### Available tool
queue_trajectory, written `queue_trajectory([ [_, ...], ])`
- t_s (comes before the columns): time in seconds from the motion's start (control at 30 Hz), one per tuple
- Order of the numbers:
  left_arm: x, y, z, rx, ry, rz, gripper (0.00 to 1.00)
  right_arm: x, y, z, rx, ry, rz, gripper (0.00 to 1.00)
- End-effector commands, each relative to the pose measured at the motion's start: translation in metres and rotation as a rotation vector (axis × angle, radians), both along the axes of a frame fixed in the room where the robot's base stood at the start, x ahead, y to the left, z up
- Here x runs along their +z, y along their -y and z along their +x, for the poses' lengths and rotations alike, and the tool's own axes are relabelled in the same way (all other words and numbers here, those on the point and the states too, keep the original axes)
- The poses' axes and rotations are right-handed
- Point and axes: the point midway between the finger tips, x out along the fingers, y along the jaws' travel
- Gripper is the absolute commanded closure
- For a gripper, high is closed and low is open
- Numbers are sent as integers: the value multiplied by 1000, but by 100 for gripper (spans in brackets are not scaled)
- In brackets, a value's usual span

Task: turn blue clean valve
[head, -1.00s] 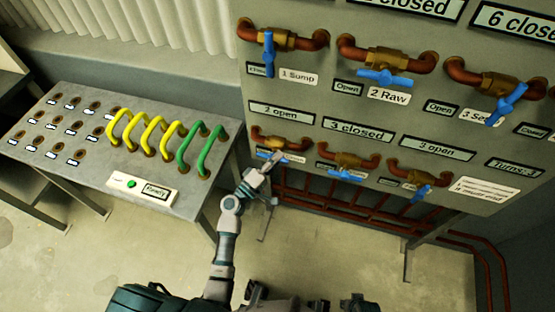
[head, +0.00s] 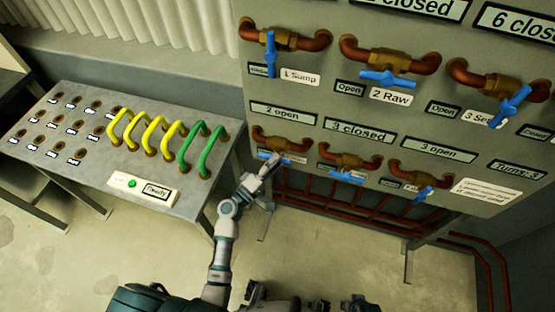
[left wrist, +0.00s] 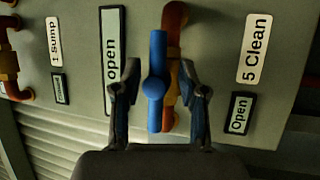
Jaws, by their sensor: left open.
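The blue handle of the clean valve (left wrist: 157,85) stands lengthwise between the two fingers of my left gripper (left wrist: 160,95) in the left wrist view. The fingers are open, with a gap on each side of the handle. The "5 Clean" label (left wrist: 254,48) is to the right, with an "Open" plate (left wrist: 239,114) beside it. In the head view, my left gripper (head: 268,172) is at the lower left valve of the panel, and its blue handle (head: 274,158) is partly hidden by the gripper.
Other copper-piped valves with blue handles fill the panel, including the neighbouring lower one (head: 346,177). Red pipes (head: 330,200) run below the panel. A grey table (head: 95,170) with yellow and green cables (head: 203,150) stands to the left.

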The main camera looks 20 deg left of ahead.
Motion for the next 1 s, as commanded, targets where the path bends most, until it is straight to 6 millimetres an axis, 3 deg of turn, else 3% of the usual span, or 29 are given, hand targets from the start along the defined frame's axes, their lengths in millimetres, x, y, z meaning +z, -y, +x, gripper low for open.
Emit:
queue_trajectory([
  [0.2,-14,-23,-42,1,-5,1,58,0,0,0,0,-1,-1,60],
  [0.43,-24,-43,-77,1,-4,0,58,0,0,0,-1,-1,-1,60],
  [1.0,-28,-49,-93,1,-4,1,58,-2,0,0,-1,-2,0,60],
])
